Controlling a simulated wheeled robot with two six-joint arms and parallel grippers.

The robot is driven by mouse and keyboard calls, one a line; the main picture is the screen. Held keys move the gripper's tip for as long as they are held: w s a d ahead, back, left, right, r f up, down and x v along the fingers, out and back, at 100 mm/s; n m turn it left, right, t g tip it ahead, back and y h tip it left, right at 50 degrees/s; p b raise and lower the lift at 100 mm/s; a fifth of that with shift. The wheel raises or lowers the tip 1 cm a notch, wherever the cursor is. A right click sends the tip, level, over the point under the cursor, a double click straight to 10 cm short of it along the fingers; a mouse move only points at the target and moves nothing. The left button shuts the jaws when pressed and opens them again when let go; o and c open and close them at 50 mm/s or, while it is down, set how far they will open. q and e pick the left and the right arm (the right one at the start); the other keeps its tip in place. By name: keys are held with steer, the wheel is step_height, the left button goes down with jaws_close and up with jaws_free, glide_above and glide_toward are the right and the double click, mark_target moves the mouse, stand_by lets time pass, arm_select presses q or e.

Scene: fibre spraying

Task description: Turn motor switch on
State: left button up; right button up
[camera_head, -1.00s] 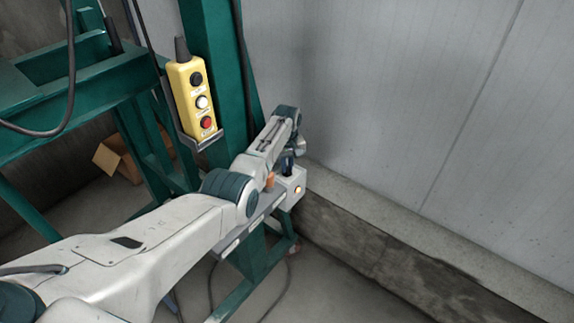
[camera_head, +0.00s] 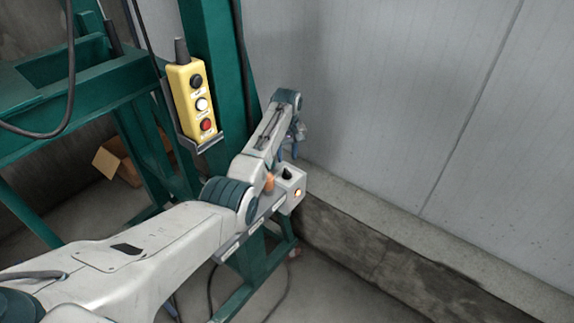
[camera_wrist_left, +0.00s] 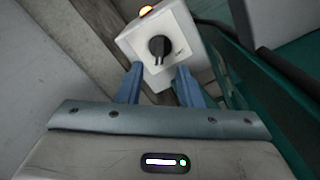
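The motor switch is a black rotary knob (camera_wrist_left: 159,47) on a light grey box (camera_wrist_left: 178,22) in the left wrist view. My right gripper is in neither view.
A yellow control pendant (camera_head: 195,100) with black, white and red buttons hangs on the green frame (camera_head: 213,40). The grey wall (camera_head: 420,90) and a concrete ledge (camera_head: 400,225) lie to the right.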

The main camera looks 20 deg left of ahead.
mark_target(287, 170)
arm_select(q)
steer(key=shift+r+b, duration=0.45)
steer(key=shift+r, duration=1.9)
steer(key=shift+r, duration=0.1)
